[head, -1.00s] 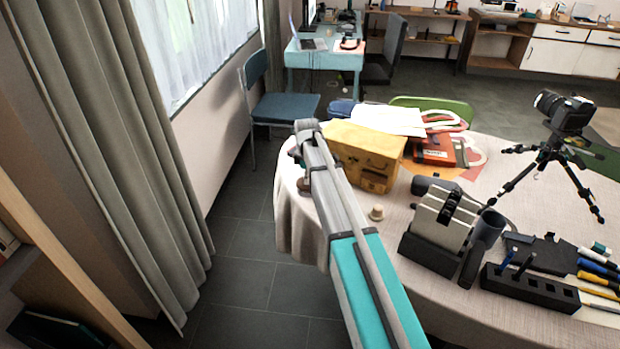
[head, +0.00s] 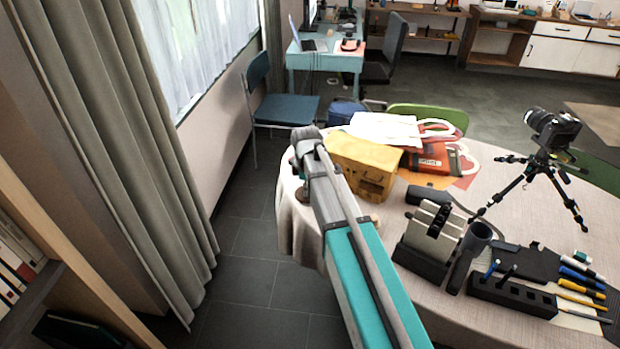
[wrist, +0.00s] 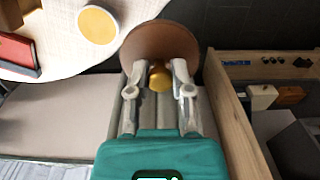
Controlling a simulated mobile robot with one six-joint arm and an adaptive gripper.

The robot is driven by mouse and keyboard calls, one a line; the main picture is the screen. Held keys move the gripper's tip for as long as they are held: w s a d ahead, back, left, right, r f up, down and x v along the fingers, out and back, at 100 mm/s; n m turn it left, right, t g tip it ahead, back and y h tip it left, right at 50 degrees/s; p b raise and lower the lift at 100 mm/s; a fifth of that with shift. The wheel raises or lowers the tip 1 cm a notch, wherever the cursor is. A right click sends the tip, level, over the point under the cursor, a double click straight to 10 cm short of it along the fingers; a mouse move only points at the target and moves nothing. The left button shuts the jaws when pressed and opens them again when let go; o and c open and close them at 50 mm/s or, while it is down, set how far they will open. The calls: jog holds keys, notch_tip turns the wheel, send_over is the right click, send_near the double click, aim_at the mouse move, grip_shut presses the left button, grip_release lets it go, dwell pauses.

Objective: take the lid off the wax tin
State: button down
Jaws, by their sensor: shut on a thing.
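In the wrist view, my gripper (wrist: 160,76) is shut on the yellow knob of a round brown lid (wrist: 160,38). The lid is held apart from the round tin (wrist: 98,25), which stands open on the pale table with a yellow-orange surface showing inside its rim. The lid appears to be out past the table edge, over the dark floor.
The round table (head: 300,230) has a pale cloth. On it are a yellow box (head: 362,165), bags (head: 430,155), a camera on a tripod (head: 545,165), a dark pen holder (head: 510,294) and an upright holder (head: 425,262). A curtain (head: 120,150) and shelf (head: 30,260) stand left.

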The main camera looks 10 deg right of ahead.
aim_at(308, 201)
jog(key=shift+s+a+r+p, duration=0.15)
jog(key=shift+s+r, duration=0.1)
jog(key=shift+s, duration=0.3)
jog(key=shift+s+a+r+p, duration=0.1)
jog(key=shift+s+r+p, duration=0.15)
jog(key=shift+s, duration=0.25)
jog(key=shift+s+a+r+p, duration=0.1)
jog(key=shift+s+r, duration=0.15)
jog(key=shift+s, duration=0.3)
jog(key=shift+s+d+f, duration=0.1)
jog(key=shift+d, duration=0.1)
jog(key=s+d+f+m+b, duration=0.2)
jog(key=s+d+m, duration=0.2)
jog(key=s+d, duration=0.4)
jog(key=d, duration=0.2)
jog(key=shift+s+d+m, duration=0.3)
jog(key=shift+d, duration=0.05)
jog(key=w+f+b, duration=0.3)
jog(key=w, duration=0.1)
jog(key=w+d+f+b, duration=0.1)
jog(key=w+f+b, duration=0.2)
jog(key=w, duration=0.1)
jog(key=w+f+b, duration=0.3)
jog(key=w, duration=0.2)
jog(key=shift+w+d+f, duration=0.1)
jog(key=shift+d, duration=0.2)
